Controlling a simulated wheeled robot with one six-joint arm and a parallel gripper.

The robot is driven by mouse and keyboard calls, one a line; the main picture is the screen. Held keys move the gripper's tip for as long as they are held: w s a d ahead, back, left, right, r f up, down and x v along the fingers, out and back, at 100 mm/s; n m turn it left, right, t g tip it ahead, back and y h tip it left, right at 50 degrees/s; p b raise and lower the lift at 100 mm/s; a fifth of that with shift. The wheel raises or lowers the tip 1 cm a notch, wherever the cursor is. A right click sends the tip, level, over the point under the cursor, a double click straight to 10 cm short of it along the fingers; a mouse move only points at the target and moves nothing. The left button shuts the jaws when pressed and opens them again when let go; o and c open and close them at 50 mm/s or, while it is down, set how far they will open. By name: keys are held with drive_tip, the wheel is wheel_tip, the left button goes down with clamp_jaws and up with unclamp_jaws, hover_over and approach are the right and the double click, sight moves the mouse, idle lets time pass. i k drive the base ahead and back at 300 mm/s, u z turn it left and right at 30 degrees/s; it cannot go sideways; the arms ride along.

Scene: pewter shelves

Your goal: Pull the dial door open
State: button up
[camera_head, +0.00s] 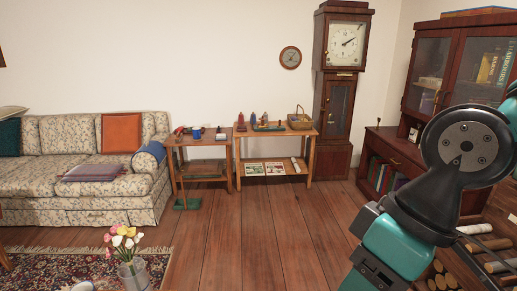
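A tall dark wood longcase clock (341,153) stands against the back wall, right of centre. Its dial door (346,43) is the upper framed front over a pale round dial, and it looks shut. A lower glazed door (338,107) is on the trunk and also looks shut. Teal and black links of my arm fill the right foreground, well in front of the clock and to its right. My gripper's fingers do not show in the picture.
A wooden side table (244,164) with a basket (300,121) stands left of the clock. A dark glazed cabinet (391,147) is to the right. A sofa (88,203), rug (158,263) and flower vase (135,274) are left. Plank floor (265,225) before the clock is clear.

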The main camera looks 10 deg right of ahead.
sight(328, 18)
drive_tip(key=z, duration=0.35)
drive_tip(key=i, duration=2.1)
drive_tip(key=z, duration=0.25)
drive_tip(key=i, duration=2.15)
drive_tip(key=u, duration=0.2)
